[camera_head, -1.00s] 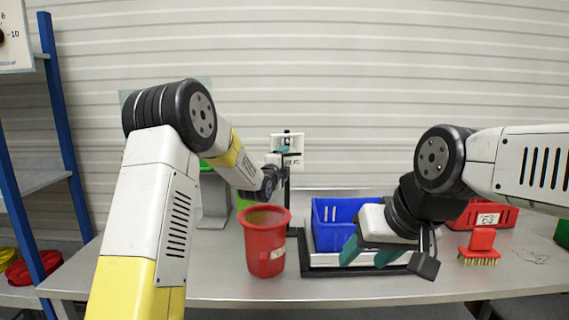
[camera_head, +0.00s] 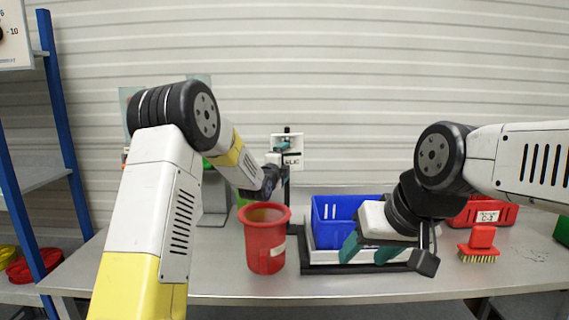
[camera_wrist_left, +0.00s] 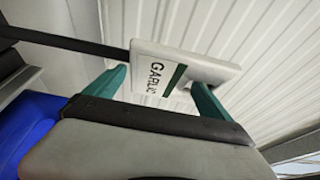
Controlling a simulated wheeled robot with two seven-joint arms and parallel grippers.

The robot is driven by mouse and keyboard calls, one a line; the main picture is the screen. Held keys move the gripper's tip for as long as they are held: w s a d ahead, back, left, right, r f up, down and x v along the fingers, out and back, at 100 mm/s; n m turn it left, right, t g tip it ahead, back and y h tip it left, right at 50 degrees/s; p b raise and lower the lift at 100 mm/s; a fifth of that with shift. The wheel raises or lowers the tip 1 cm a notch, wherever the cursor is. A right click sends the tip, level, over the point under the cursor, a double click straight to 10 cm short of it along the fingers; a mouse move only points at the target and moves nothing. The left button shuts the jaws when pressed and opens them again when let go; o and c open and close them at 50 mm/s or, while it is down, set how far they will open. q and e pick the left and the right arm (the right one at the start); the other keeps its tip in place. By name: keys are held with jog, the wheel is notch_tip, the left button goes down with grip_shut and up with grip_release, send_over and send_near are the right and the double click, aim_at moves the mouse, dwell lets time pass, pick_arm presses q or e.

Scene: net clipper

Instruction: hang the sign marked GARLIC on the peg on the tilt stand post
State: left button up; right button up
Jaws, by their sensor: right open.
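The white sign marked GARLIC (camera_wrist_left: 154,78) has a green stripe above its lettering. In the head view the sign (camera_head: 293,160) is up at the tilt stand post (camera_head: 287,190), a thin dark upright on the table. The post (camera_wrist_left: 75,38) also shows as a dark bar reaching the sign in the left wrist view. My left gripper (camera_wrist_left: 160,85) is at the sign, its teal fingers spread wide near opposite edges of it. The peg and any contact with it are hidden. My right gripper (camera_head: 368,252) is open and empty over the front of the blue bin.
A red bucket (camera_head: 265,245) stands in front of the post. A blue bin (camera_head: 335,215) is to its right. A red brush (camera_head: 481,243) and a red bin (camera_head: 500,213) are further right. A blue-framed shelf (camera_head: 60,130) is at the far left.

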pick_arm(q)
jog(key=s+a+r+n+g+y, duration=0.25)
jog(key=s+a+n, duration=0.45)
jog(key=s, duration=0.8)
jog(key=s+a+f+n+g, duration=0.1)
jog(key=s+n, duration=0.3)
jog(key=s, duration=0.7)
jog(key=s+a+f+n+g, duration=0.1)
jog(key=s+a+n+g, duration=0.3)
jog(key=s, duration=0.8)
jog(key=s+a+f+n+g+y, duration=0.1)
jog(key=s+a+f+n+g, duration=0.1)
jog(key=s+n, duration=0.4)
jog(key=s+g, duration=0.1)
jog(key=s, duration=0.4)
jog(key=shift+s+a, duration=0.3)
jog(key=shift+a, duration=0.05)
jog(key=shift+f, duration=0.1)
